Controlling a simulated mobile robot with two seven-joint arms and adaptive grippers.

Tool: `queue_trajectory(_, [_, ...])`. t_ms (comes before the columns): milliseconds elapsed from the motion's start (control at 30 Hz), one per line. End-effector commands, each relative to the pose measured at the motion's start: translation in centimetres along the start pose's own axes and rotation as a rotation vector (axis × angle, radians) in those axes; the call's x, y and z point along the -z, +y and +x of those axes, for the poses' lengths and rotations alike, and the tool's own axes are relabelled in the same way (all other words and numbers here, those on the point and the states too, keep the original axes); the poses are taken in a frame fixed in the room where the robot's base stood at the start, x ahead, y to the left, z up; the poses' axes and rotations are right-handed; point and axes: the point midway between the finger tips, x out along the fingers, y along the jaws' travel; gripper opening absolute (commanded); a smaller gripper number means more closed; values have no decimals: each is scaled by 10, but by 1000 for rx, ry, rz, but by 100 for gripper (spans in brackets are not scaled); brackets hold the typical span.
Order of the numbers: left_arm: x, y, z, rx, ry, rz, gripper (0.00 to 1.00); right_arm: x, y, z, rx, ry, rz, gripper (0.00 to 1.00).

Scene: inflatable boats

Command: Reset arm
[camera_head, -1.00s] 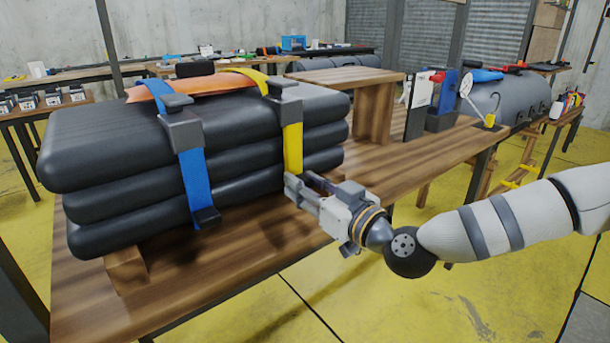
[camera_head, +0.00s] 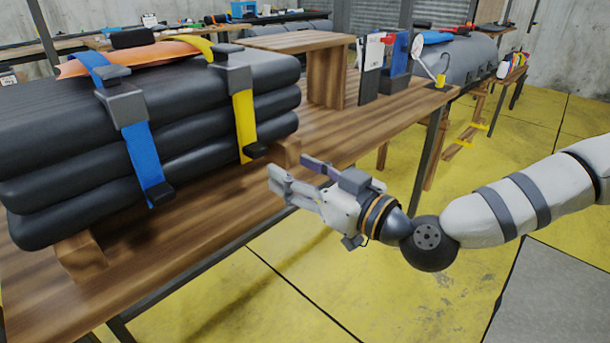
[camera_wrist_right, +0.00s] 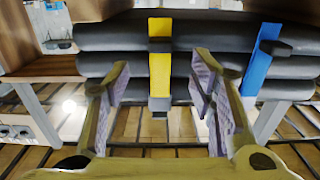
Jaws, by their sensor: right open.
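My right gripper (camera_head: 290,174) is open and empty in the head view, in front of the table's near edge and to the right of the stacked boat tubes (camera_head: 60,150). In the right wrist view its two fingers (camera_wrist_right: 165,95) stand apart. Between them, farther off, the yellow strap (camera_wrist_right: 160,70) hangs down the tubes; the fingers do not touch it. The yellow strap (camera_head: 244,120) and the blue strap (camera_head: 146,160) both wrap the tubes in the head view. My left gripper is not in view.
The wooden table (camera_head: 345,130) carries the tubes on wooden blocks (camera_head: 82,257). A wooden stand (camera_head: 327,75), a clipboard (camera_head: 371,55) and a blue holder (camera_head: 395,75) stand farther back. The yellow floor (camera_head: 300,290) below and in front of my right gripper is clear.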

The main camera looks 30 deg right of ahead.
Motion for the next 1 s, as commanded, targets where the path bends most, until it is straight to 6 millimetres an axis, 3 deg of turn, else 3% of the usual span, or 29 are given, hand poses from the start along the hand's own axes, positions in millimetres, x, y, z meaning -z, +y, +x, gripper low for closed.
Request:
queue_trajectory(200, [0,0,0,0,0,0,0,0,0,-27,-1,1,2,50])
queue_trajectory(667, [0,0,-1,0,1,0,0,-3,-3,-29,7,-11,6,50])
queue_trajectory(767, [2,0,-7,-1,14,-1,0,-35,-28,-33,64,-129,71,50])
queue_trajectory(867, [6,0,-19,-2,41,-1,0,-101,-76,-59,147,-395,203,50])
queue_trajectory(900, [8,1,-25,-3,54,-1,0,-131,-96,-78,168,-524,259,50])
queue_trajectory(967, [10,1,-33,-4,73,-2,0,-171,-120,-115,179,-720,333,50])
queue_trajectory(1000, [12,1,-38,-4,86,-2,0,-195,-134,-144,174,-852,372,50])
